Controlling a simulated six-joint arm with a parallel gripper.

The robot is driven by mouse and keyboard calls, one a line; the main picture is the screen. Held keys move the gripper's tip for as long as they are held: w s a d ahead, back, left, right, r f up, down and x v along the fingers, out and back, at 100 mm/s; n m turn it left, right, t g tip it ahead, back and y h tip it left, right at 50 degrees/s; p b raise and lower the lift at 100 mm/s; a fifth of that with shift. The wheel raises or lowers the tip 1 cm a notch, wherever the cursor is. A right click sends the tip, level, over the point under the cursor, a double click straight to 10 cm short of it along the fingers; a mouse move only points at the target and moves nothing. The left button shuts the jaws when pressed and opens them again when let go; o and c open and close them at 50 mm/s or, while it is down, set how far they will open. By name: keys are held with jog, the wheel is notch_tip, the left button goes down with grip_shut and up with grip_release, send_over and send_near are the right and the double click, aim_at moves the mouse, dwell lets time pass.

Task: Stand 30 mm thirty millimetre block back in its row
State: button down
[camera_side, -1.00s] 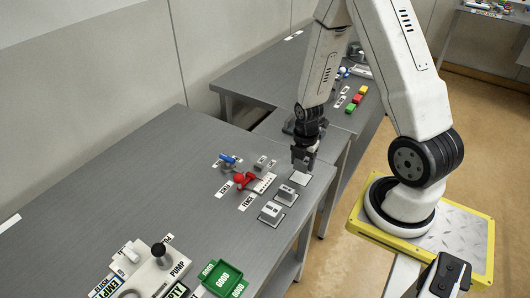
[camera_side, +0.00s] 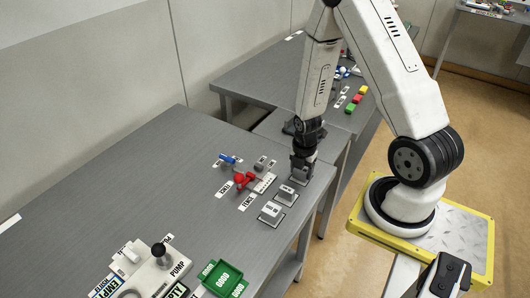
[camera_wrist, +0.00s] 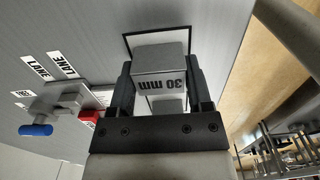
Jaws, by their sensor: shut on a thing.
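My gripper (camera_side: 301,173) is low over the far end of the row of outlined squares. In the wrist view my gripper (camera_wrist: 163,88) is shut on the grey 30 mm block (camera_wrist: 160,58), with one finger on each side and its "30 mm" label facing the camera. The block looks upright over a black-outlined white square (camera_wrist: 178,37), whose edge shows around it. I cannot tell whether its base touches the table. In the side view the fingers hide most of the block. Two grey blocks stand in the same row, a nearer one (camera_side: 271,212) and a middle one (camera_side: 287,194).
A red clamp-like piece (camera_side: 244,180), a blue-handled piece (camera_side: 228,159) and a white fence strip (camera_side: 264,183) lie left of the row. A pump unit (camera_side: 150,265) and green tray (camera_side: 222,279) are at the front. The table's right edge is close to the row.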

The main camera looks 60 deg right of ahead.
grip_release()
jog(key=shift+f, duration=0.1)
jog(key=shift+r, duration=0.2)
jog(key=shift+r, duration=6)
jog(key=shift+w+a+r+m+t, duration=0.2)
jog(key=shift+a+r+m+t, duration=0.5)
jog(key=shift+a+m, duration=2)
jog(key=shift+w+a+r+m+t, duration=0.2)
jog(key=shift+a+r+m, duration=1.05)
jog(key=shift+a+m, duration=1.5)
jog(key=shift+w+a+r+m+t, duration=0.3)
jog(key=shift+a+r+m, duration=1.1)
jog(key=shift+m, duration=2.15)
